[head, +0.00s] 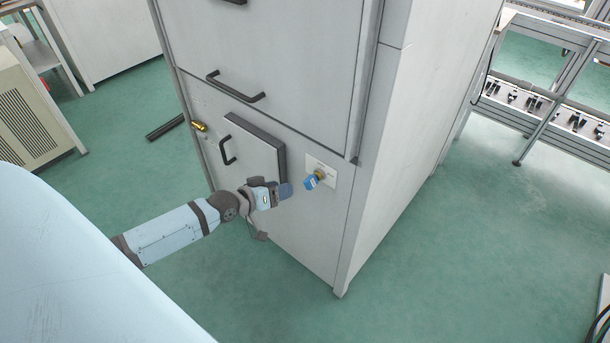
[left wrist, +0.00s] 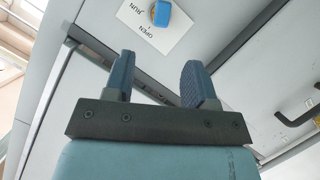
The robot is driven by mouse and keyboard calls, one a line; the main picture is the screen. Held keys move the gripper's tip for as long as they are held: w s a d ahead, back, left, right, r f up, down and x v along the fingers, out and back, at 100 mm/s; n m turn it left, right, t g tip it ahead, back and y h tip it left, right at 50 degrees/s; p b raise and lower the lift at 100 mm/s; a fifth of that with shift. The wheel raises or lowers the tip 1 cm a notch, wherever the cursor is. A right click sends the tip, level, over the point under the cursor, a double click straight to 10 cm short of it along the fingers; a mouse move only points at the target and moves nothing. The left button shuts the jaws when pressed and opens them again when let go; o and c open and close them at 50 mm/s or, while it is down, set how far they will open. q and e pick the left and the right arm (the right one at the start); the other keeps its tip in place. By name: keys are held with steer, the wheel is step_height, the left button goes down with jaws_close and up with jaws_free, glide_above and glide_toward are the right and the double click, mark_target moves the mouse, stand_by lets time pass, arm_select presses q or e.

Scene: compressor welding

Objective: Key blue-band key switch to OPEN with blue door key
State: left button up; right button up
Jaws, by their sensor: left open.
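The blue door key (head: 311,182) sits in the brass key switch (head: 320,172) on a white label plate (head: 326,168) on the cabinet front. In the left wrist view the blue key (left wrist: 161,13) shows at the top, above the label plate (left wrist: 150,32) marked OPEN and RUN. My left gripper (head: 286,190) is open and empty, just left of the key and apart from it. In the left wrist view its two blue fingers (left wrist: 160,80) stand apart with nothing between them. My right gripper is in neither view.
The grey cabinet (head: 290,235) has a small door (head: 262,140) with a black handle (head: 227,150) left of the switch. A brass fitting (head: 200,126) is at its left edge. A longer handle (head: 235,88) is above. Green floor (head: 450,260) is clear at right.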

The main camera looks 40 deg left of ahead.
mark_target(304, 182)
arm_select(q)
steer(key=b+x, duration=0.1)
steer(key=x, duration=0.8)
steer(key=shift+w+f, duration=0.15)
steer(key=shift+w, duration=0.1)
steer(key=shift+w+d+f, duration=0.2)
steer(key=shift+w, duration=0.45)
steer(key=shift+c, duration=0.2)
